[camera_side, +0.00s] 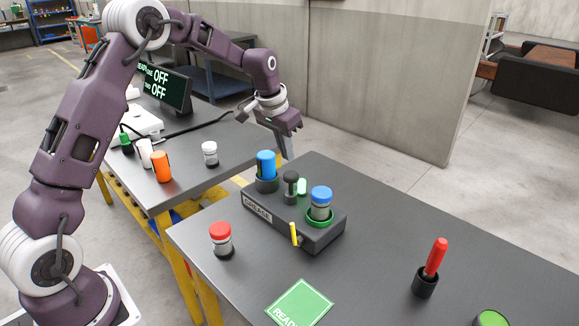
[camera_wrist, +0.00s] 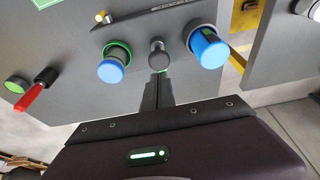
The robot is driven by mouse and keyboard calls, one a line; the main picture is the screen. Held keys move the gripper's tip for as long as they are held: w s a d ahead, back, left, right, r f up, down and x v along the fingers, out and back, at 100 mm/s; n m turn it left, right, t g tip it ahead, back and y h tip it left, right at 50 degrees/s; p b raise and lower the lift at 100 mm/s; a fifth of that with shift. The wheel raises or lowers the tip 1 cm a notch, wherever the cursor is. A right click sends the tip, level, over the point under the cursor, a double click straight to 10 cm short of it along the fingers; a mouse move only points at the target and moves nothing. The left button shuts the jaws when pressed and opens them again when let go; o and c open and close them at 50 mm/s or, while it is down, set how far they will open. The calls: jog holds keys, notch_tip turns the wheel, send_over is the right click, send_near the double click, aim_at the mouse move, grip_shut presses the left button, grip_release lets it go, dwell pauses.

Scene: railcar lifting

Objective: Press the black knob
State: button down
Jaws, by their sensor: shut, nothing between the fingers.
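The black knob (camera_side: 291,178) stands upright on a dark block labelled GREASE (camera_side: 258,210), between two blue-topped cylinders. In the wrist view the knob (camera_wrist: 156,46) shows top centre, just beyond my fingertips. My gripper (camera_side: 288,156) is above and behind the block in the side view, its fingers pointing down. Its fingers (camera_wrist: 159,85) are closed together and empty, apart from the knob as far as I can see.
A blue cylinder (camera_side: 266,161) and a blue-capped jar (camera_side: 321,195) in a green ring flank the knob closely. A yellow stick (camera_side: 294,234) is at the block's front. A red-capped jar (camera_side: 221,238), green READY pad (camera_side: 300,304) and red lever (camera_side: 435,258) are on the table. The screen (camera_side: 163,86) reads OFF.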

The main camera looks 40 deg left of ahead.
jog(key=v, duration=0.5)
jog(key=shift+r, duration=0.35)
dwell(1.1)
jog(key=s+d+r+t, duration=0.1)
jog(key=s+d+r, duration=0.2)
jog(key=s+r, duration=0.3)
jog(key=s+d+r, duration=0.4)
jog(key=s, duration=0.4)
jog(key=s+d+f, duration=0.1)
jog(key=s, duration=1)
jog(key=s+d+f+t, duration=0.1)
jog(key=s+d+f, duration=0.1)
jog(key=s, duration=0.9)
jog(key=shift+d+f, duration=0.25)
